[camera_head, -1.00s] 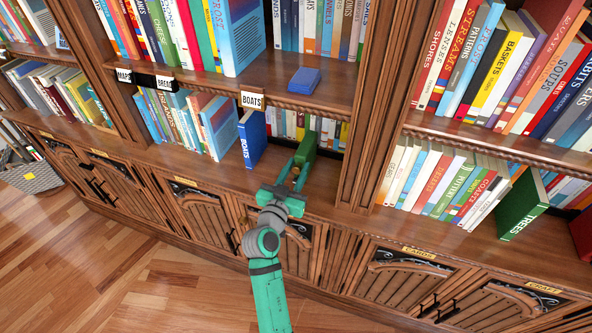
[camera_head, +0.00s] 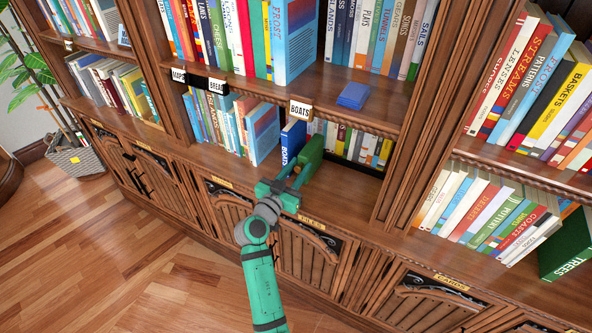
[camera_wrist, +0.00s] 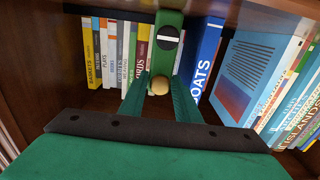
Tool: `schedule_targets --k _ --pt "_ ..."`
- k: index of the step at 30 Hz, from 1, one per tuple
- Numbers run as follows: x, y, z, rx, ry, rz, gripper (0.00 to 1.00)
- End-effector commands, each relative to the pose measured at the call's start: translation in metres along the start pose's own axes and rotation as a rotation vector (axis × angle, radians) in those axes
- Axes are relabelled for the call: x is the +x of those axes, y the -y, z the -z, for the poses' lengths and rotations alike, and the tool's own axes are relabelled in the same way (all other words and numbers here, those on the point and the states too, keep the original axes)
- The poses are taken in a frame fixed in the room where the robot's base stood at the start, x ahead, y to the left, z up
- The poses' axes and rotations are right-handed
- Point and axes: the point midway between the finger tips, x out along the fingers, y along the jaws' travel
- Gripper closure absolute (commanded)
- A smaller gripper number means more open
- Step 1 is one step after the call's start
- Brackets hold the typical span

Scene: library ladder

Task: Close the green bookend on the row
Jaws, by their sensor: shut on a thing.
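The green bookend (camera_head: 312,152) stands upright on the lower shelf, just right of the blue BOATS book (camera_head: 290,140). My gripper (camera_head: 292,178) reaches in from the front and is shut on the bookend's round knob. In the wrist view the knob (camera_wrist: 160,85) sits between my two green fingers, with the bookend's green upright (camera_wrist: 168,35) behind it. The BOATS book also shows there (camera_wrist: 207,58), close beside the upright with a narrow gap between them. Whether they touch lower down is hidden.
Left of BOATS stands a row of books (camera_head: 230,122), with a larger blue-and-red one (camera_head: 262,133). A back row of books (camera_head: 358,145) lies behind the bookend. The shelf board (camera_head: 345,185) to the right is bare, up to an upright post (camera_head: 405,170). A shelf labelled BOATS (camera_head: 300,111) hangs above.

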Motion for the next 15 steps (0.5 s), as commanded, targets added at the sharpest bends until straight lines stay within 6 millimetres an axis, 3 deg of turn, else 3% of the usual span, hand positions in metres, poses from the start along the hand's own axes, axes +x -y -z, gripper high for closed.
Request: schedule_targets --k 5,6,7,15 --pt "-0.0011 0.0013 -0.0013 -0.001 0.002 0.003 1.0" --pt "-0.0009 0.0008 -0.0013 -0.001 0.002 0.002 0.63" --pt "-0.0007 0.0005 -0.0012 0.0 0.002 0.002 0.59" --pt "-0.0005 -0.0003 -0.0006 0.0 0.001 0.001 0.59"
